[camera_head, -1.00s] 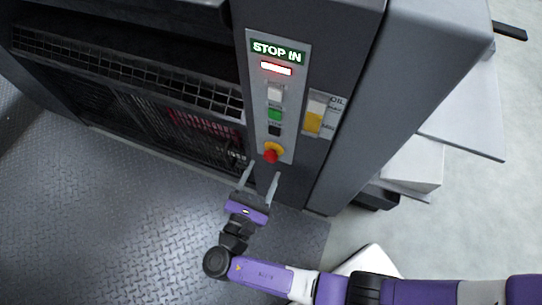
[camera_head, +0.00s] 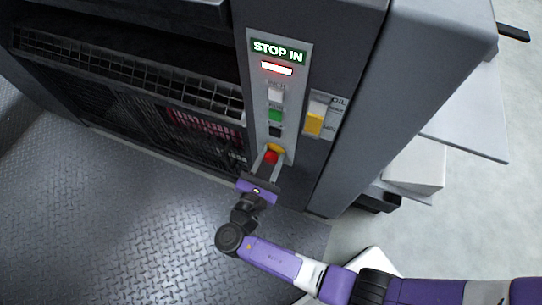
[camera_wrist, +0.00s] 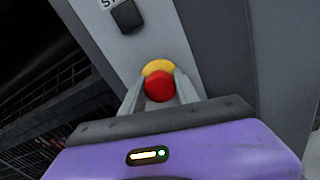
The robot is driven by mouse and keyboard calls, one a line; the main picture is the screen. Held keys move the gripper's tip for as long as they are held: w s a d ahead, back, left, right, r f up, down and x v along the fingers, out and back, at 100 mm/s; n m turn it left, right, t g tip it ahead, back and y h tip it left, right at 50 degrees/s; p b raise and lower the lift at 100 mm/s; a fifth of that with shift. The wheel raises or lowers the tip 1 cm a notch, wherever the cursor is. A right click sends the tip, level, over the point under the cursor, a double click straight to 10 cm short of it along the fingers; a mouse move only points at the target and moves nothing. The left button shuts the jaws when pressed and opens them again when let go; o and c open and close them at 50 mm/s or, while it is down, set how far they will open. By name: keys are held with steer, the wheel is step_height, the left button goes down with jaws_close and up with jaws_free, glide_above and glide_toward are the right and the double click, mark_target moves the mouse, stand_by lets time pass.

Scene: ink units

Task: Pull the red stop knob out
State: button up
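The red stop knob (camera_head: 271,157) sits on a yellow collar (camera_head: 279,148) at the bottom of the grey control panel. It also shows in the wrist view as a red knob (camera_wrist: 158,86), with the yellow collar (camera_wrist: 157,67) behind it. My gripper (camera_head: 269,158) is open, with one finger on each side of the knob. In the wrist view, my gripper (camera_wrist: 160,80) has its fingertips beside the knob near the panel face. I cannot tell whether either finger touches it. The panel display (camera_head: 278,51) reads "STOP IN" above a lit red bar.
Above the knob are a black button (camera_head: 274,131), a green button (camera_head: 275,115) and a white button (camera_head: 275,95). A yellow oil gauge (camera_head: 315,122) is to the right. A dark grille (camera_head: 130,75) is at left. The metal plate floor (camera_head: 110,220) is clear.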

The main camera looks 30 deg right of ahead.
jaws_close()
steer(key=shift+s+a+r+p, duration=0.1)
steer(key=shift+s+a+p, duration=0.3)
steer(key=shift+a+p, duration=0.15)
steer(key=shift+s+a, duration=0.15)
steer(key=shift+a, duration=0.05)
steer(key=o, duration=1)
jaws_free()
steer(key=v, duration=0.8)
